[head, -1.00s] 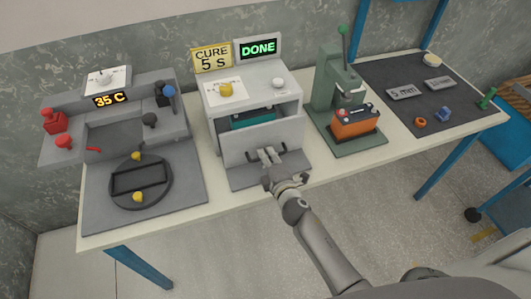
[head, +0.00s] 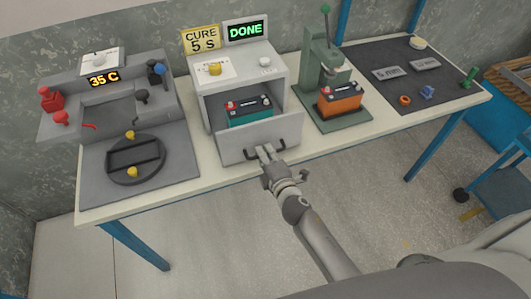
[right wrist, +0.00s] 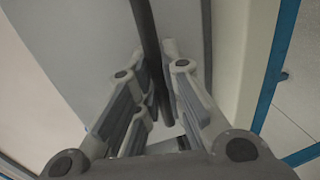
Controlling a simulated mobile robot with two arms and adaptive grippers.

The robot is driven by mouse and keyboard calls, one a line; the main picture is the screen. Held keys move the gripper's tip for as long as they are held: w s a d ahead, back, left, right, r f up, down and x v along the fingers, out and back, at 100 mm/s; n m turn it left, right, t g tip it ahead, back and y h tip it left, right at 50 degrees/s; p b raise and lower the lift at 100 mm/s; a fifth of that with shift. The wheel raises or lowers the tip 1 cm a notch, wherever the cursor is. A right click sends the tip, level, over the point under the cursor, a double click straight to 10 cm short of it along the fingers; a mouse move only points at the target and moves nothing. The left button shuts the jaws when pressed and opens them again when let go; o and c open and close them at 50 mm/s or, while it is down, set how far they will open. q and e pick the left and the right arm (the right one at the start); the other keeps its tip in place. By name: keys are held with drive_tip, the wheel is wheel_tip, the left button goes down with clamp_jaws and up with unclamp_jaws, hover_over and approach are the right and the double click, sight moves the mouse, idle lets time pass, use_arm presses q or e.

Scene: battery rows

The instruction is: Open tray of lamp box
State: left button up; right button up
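The lamp box (head: 240,80) is a light grey cabinet in the middle of the table in the head view. Its tray (head: 232,148) is pulled out at the front, with a dark handle (head: 279,148) on its front panel. A teal battery (head: 249,112) with red and white caps is inside, behind the panel. My right gripper (head: 265,154) is at the handle. In the right wrist view its fingers (right wrist: 160,58) are closed around the dark handle bar (right wrist: 150,30). My left gripper is not in view.
A yellow knob (head: 215,69) and the green DONE display (head: 246,30) are on the lamp box. Left is a station with a round fixture (head: 135,177) and 35 C display. Right are a green press (head: 322,62) with an orange battery (head: 340,100) and a dark mat (head: 410,53).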

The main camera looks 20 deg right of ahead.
drive_tip(key=o, duration=0.5)
drive_tip(key=v, duration=1.2)
drive_tip(key=shift+f, duration=0.1)
